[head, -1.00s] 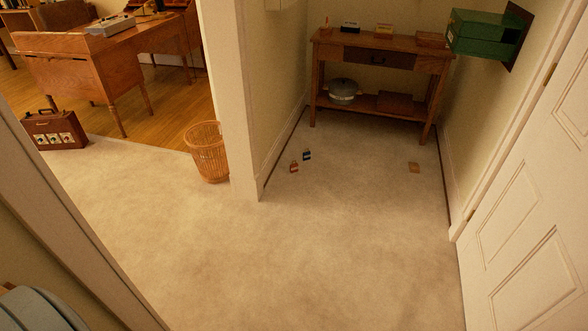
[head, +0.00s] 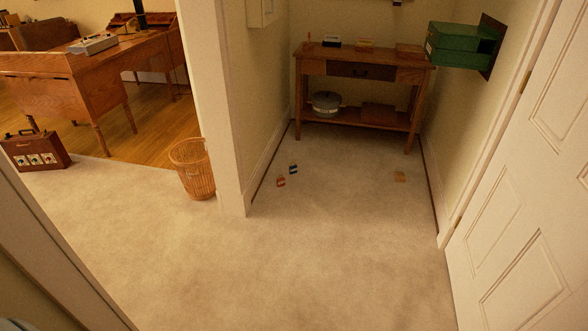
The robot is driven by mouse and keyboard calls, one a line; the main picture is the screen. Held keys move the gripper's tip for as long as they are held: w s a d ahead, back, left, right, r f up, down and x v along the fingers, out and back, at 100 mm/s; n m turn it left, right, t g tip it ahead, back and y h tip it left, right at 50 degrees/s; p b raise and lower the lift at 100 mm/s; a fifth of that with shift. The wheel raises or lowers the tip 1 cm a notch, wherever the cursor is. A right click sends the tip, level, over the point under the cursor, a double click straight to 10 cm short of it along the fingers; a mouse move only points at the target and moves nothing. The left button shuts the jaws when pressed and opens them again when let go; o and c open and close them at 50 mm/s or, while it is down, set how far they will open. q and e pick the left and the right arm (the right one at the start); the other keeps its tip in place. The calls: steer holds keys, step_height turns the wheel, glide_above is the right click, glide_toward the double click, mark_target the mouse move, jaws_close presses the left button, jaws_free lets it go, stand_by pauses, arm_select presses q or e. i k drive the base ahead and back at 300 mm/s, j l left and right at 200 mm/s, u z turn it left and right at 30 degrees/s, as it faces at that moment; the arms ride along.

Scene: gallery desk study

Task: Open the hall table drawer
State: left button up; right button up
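The hall table (head: 310,66) is a brown wooden table with a lower shelf, standing against the back wall of the alcove at the upper right of the head view. Its drawer (head: 360,71) is a dark front panel below the tabletop and looks shut. Several small items lie on the tabletop. A round grey pot (head: 326,104) and a flat brown box (head: 378,114) sit on the lower shelf. Neither of my grippers is in view. The table is well ahead of me across the carpet.
A wicker basket (head: 192,170) stands by the wall end (head: 232,130). The middle carpet is clear.

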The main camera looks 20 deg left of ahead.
mark_target(336, 68)
steer(key=i+j+u, duration=0.1)
steer(key=i+u, duration=0.15)
steer(key=i, duration=0.5)
steer(key=i+u, duration=0.1)
steer(key=i, duration=1.45)
